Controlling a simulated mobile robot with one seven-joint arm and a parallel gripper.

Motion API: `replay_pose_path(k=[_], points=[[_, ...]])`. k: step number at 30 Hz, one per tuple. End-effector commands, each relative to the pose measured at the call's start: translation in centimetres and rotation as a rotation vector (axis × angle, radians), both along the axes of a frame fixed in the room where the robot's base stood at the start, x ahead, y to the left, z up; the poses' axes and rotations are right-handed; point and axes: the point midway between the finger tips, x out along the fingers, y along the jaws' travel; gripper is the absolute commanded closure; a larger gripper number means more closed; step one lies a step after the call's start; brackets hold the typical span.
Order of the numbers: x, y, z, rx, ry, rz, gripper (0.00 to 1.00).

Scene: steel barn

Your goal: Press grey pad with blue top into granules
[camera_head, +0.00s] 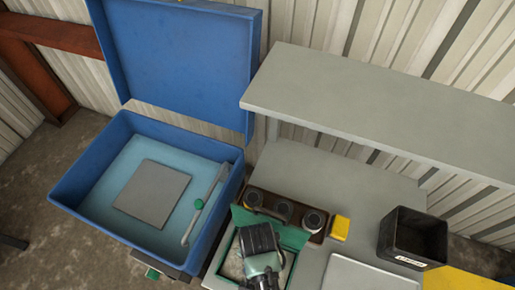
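A green-walled tray (293,236) stands at the front of the grey bench, with pale granules (233,266) showing inside. My gripper (262,257), dark with a grey-green part, is over the tray and hides much of the granules. Its fingertips are not clear, so I cannot tell if it is open or shut, or if it holds anything. I cannot make out a grey pad with a blue top for certain. A flat grey square plate (152,193) lies in the open blue basin (78,168) at left, on its light blue floor.
A dark holder (262,196) with three round black-topped items stands behind the tray. A yellow block (340,228) sits beside it, with a black bin (412,236) further right. A grey shelf (370,105) overhangs the bench. The basin's blue lid (180,55) stands raised.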

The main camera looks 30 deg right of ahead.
Motion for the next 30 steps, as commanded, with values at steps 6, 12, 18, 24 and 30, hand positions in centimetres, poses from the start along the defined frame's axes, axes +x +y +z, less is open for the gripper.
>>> replay_pose_path(k=[6, 12, 18, 24, 30], points=[[0.03, 0.0, -0.3, 0.0, 0.0, 0.0, 0.76], [0.03, 0.0, -0.55, 0.0, 0.0, 0.0, 0.76], [0.02, -0.01, -0.78, 0.0, 0.0, 0.0, 0.76], [0.02, -0.01, -0.73, 0.0, 0.0, 0.0, 0.76], [0.01, 0.0, -0.72, 0.0, 0.0, 0.0, 0.76]])
